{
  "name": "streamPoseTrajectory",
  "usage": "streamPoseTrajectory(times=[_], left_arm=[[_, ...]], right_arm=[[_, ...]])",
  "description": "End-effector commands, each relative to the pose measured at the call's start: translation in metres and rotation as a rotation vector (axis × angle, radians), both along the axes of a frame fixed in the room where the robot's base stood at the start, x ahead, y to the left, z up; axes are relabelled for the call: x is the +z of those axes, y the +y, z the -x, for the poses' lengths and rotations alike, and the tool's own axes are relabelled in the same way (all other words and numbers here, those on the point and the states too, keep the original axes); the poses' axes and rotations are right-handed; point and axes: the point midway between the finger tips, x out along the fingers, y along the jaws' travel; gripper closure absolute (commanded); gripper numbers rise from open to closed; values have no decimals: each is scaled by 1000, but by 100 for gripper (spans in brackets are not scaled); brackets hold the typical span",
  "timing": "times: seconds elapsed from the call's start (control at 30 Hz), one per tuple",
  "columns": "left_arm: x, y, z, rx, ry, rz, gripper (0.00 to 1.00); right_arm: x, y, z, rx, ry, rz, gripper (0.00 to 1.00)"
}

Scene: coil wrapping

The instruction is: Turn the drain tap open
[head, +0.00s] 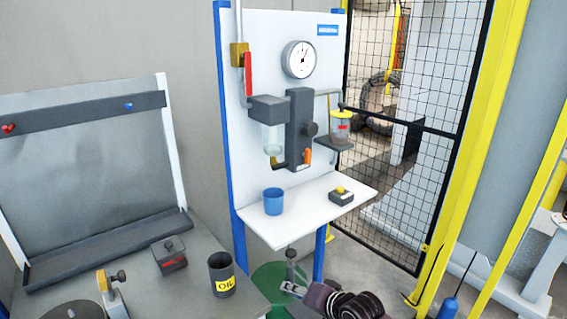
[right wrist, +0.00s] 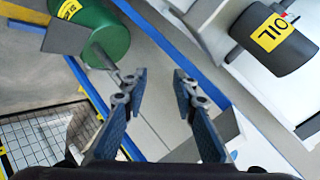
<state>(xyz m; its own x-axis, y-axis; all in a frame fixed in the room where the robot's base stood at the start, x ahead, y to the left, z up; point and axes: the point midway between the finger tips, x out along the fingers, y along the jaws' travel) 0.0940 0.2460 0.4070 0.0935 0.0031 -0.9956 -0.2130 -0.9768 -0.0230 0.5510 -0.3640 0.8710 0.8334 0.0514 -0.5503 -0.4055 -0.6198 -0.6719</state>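A white panel (head: 244,75) carries a dark block (head: 299,112) with a clear bowl (head: 272,138) at its left. Below the bowl is a small yellow-handled fitting (head: 274,162), and an orange handle (head: 307,157) sits to its right. Which of these is the drain tap I cannot tell for sure. My right gripper (head: 291,288) is below the white shelf, well under these fittings and touching none of them. In the right wrist view its two fingers (right wrist: 158,85) stand apart with nothing between them. My left gripper is not in view.
A green drum (head: 275,284) stands beneath. An OIL mug (head: 221,274) is on the bench at left. A mesh fence (head: 420,105) stands right.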

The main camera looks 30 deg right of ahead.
Motion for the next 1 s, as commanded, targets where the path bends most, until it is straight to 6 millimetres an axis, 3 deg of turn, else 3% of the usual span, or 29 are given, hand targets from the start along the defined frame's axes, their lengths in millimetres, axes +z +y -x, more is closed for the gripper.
streamPoseTrajectory(times=[0.03, 0.2, 0.4, 0.6, 0.73, 1.0], left_arm=[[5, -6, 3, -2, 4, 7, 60], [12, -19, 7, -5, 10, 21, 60], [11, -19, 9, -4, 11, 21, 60], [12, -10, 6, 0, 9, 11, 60], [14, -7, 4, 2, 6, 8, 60], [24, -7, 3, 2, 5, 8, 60]], right_arm=[[34, 5, -5, 4, -36, -24, 74], [118, 22, -12, 18, -126, -116, 74], [210, -27, -52, -108, -333, -387, 74], [288, -59, -67, -160, -485, -600, 74], [305, -66, -72, -169, -517, -652, 74], [307, -64, -104, -170, -519, -655, 74]])
